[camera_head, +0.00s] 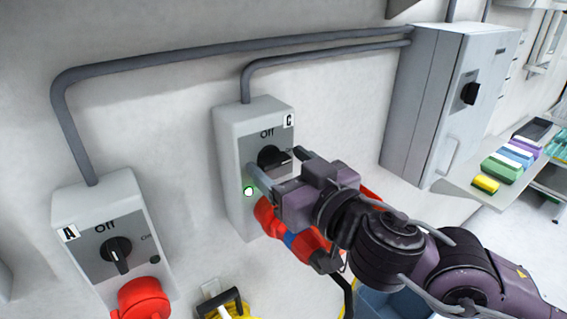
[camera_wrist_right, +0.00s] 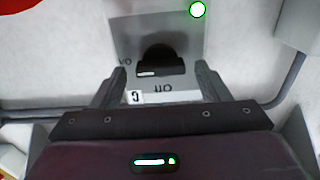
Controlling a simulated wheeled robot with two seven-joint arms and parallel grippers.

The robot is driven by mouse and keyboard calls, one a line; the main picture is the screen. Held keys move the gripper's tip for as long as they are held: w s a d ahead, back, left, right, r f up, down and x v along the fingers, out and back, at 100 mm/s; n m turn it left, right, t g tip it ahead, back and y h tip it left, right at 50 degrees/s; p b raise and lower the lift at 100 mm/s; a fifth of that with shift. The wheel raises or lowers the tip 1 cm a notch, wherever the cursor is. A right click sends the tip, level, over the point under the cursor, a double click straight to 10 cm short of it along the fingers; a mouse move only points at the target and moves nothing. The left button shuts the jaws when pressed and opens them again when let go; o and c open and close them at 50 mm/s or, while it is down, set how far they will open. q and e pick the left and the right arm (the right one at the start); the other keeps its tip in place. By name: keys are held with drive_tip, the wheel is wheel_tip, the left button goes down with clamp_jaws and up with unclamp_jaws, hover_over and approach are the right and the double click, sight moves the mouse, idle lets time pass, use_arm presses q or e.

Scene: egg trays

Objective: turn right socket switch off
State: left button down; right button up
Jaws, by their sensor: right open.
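The right socket box (camera_head: 232,150) is a grey wall unit with a "C" label, "Off" printed above its black rotary switch (camera_head: 268,157), and a lit green lamp (camera_head: 248,191). In the right wrist view the switch (camera_wrist_right: 160,60) has its grip bar crosswise, with its white mark at the "On" side. My right gripper (camera_head: 279,166) is open, its fingers on either side of the switch; it also shows in the right wrist view (camera_wrist_right: 160,73). I cannot tell whether the fingers touch it. My left gripper is not in view.
A similar box (camera_head: 75,225) labelled "A" is at the left, with a black switch (camera_head: 117,252) and red plug (camera_head: 143,300). A red and blue plug (camera_head: 270,216) sits below the right switch. A grey cabinet (camera_head: 425,100) is on the wall at right. Grey conduits run above.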

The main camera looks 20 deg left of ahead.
drive_tip(key=c, duration=1)
